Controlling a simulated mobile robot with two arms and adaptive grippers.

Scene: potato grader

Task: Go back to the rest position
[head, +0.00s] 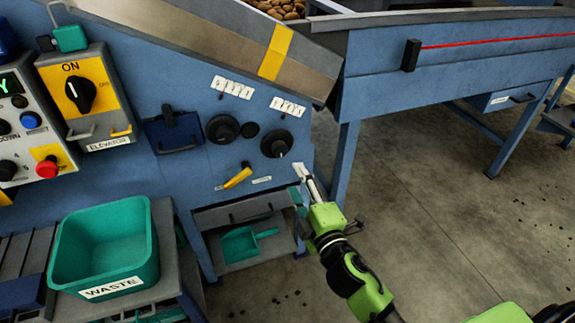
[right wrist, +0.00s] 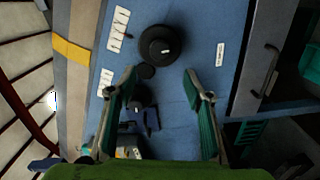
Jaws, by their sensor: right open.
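My right gripper (head: 303,175) is in front of the blue machine panel (head: 190,85), just below and right of the right black knob (head: 276,144). In the right wrist view, the teal-padded fingers of my right gripper (right wrist: 160,85) stand wide apart with nothing between them. The black knob (right wrist: 162,46) lies beyond the fingertips in that view. Whether a fingertip touches the panel I cannot tell. My left gripper is not in view.
A yellow-handled lever (head: 238,177) and a shelf holding a teal dustpan (head: 240,243) are left of my right gripper. A teal waste bin (head: 105,245) stands at lower left. A blue conveyor frame (head: 450,70) is at upper right. Open concrete floor (head: 450,200) lies at right.

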